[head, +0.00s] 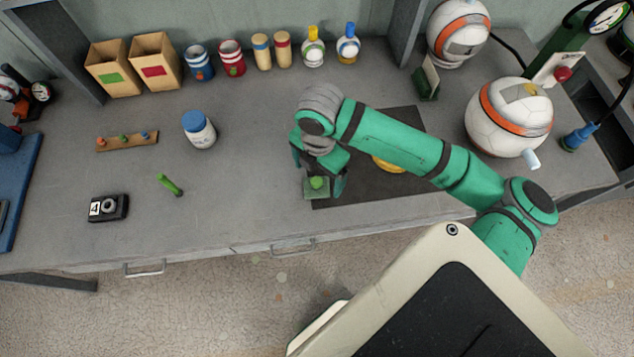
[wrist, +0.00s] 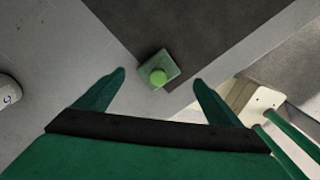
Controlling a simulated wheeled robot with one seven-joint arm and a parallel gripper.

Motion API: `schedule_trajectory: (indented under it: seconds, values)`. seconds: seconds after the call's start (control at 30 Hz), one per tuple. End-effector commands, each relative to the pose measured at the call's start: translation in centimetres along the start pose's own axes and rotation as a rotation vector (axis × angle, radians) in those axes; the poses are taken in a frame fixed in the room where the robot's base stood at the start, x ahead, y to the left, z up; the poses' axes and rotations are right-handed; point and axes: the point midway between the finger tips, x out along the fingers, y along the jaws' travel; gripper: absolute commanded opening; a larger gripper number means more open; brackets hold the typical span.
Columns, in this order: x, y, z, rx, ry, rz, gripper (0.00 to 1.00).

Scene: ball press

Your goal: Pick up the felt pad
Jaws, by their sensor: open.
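The felt pad (head: 316,191) looks like a small green square block with a round light-green knob on top. It sits at the near left corner of a dark mat (head: 405,118), close to the bench's front edge. In the wrist view the pad (wrist: 174,72) lies ahead of my fingers, in line with the gap between them. My gripper (head: 319,172) is open and empty, its fingers spread either side of the pad in the head view. I cannot tell how far above the bench the fingertips are.
A yellow object (head: 382,165) on the mat is partly hidden by my arm. A blue-capped white jar (head: 199,130), a green stick (head: 169,185) and a black timer-like box (head: 108,208) stand to the left. A white-and-orange ball-shaped device (head: 507,118) stands at the right. Bench around the pad's left is clear.

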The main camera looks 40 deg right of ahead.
Motion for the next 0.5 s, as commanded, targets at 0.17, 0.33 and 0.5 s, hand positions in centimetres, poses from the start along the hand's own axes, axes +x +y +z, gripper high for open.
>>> schedule_trajectory:
  seconds: [0.17, 0.33, 0.5]
  values:
    - [2.7, 0.2, -0.5, 0.002, 0.004, -0.001, 0.88]
    - [4.2, 0.2, -0.4, 0.001, 0.001, 0.000, 0.88]
    - [4.5, 0.2, -0.4, 0.000, 0.000, 0.000, 0.88]
